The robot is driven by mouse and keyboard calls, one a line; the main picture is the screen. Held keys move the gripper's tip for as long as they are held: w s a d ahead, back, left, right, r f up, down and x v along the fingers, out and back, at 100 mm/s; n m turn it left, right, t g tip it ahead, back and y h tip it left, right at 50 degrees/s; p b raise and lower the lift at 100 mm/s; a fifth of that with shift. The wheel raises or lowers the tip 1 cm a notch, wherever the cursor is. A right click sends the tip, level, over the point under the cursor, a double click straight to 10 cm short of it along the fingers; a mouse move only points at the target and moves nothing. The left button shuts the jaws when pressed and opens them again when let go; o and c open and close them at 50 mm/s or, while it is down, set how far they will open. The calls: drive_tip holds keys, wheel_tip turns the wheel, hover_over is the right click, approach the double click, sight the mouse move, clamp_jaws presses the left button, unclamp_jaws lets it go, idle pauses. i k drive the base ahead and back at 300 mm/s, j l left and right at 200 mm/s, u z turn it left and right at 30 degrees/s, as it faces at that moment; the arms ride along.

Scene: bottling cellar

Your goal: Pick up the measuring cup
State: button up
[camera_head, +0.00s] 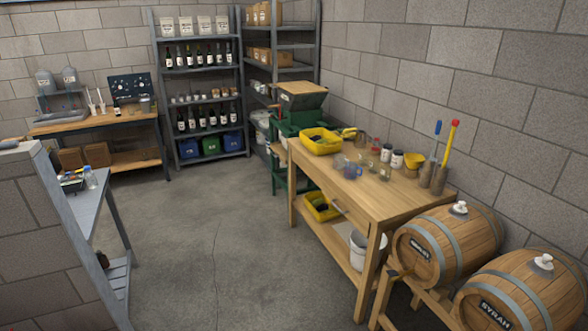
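A clear bluish cup (352,169), which looks like a measuring cup, stands on the wooden workbench (398,207) at the right of the view. It is near the front edge of the bench, just right of the yellow tray (321,141). It is small in the picture, so its markings cannot be read. My gripper is not in view, and nothing of my arm shows near the cup.
Small jars (397,159), a yellow container (413,163) and a brown holder (438,180) stand behind and right of the cup. Barrels (447,243) stand in front right. A grey table (88,215) is at left. The concrete floor (225,245) between is clear.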

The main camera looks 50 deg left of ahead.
sight(342, 163)
drive_tip(key=u, duration=1.5)
